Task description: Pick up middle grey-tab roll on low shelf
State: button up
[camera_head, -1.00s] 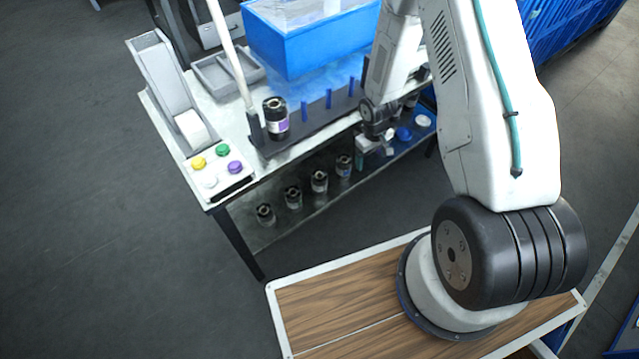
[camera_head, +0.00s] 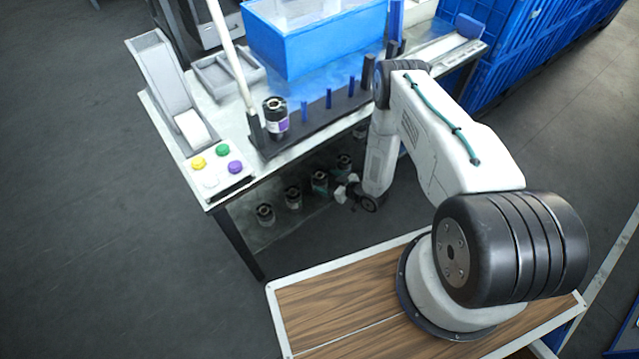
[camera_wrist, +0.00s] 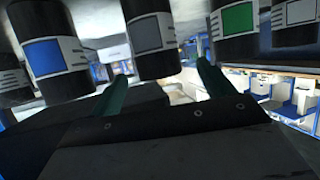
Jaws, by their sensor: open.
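In the wrist view a black roll with a grey patch on its white label (camera_wrist: 147,34) stands ahead, between the two teal fingertips of my open gripper (camera_wrist: 162,72). Nothing is gripped, and I cannot tell how much distance is left to the roll. A blue-label roll (camera_wrist: 43,55) is on its left and a green-label roll (camera_wrist: 235,20) on its right. In the head view my gripper (camera_head: 335,186) is at the front of the low shelf (camera_head: 258,238), beside the row of rolls. Label colours there are too small to tell.
Another pale-label roll (camera_wrist: 294,14) stands at the far right in the wrist view. The tabletop (camera_head: 222,103) overhangs the shelf. On it are a rack with blue pegs (camera_head: 328,99), a purple-label roll (camera_head: 275,122), a blue bin (camera_head: 300,50) and a button box (camera_head: 217,173).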

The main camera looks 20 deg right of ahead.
aim_at(316, 177)
jog(key=x, duration=0.7)
jog(key=shift+d, duration=0.1)
jog(key=c, duration=1.3)
